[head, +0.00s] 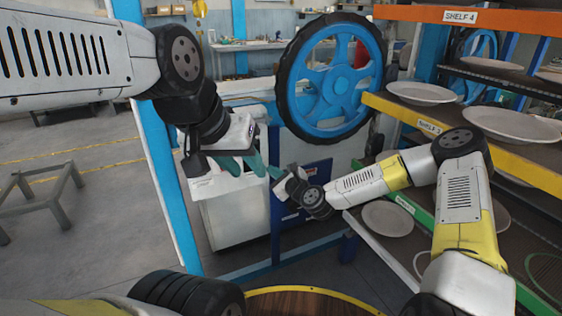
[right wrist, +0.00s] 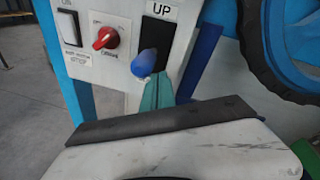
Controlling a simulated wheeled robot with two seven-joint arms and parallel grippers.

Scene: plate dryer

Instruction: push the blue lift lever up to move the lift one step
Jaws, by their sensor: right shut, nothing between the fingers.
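The blue lift lever (right wrist: 145,63) shows in the right wrist view as a rounded blue knob on a control panel, at the lower edge of a black slot plate (right wrist: 158,30) marked UP. My right gripper (right wrist: 158,84) is shut and empty, its teal fingertips just below the knob. I cannot tell whether they touch it. In the head view my right gripper (head: 274,172) is beside the blue lift frame, and I cannot make out the lever there. My left gripper (head: 243,166) hangs to the left of it, its teal fingers apart and empty.
A red knob (right wrist: 106,38) and a white switch (right wrist: 69,28) sit left of the lever. A large blue wheel (head: 335,78) with a black tyre stands behind. Shelves with plates (head: 423,94) fill the right side. A low metal stand (head: 40,190) is on the floor at left.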

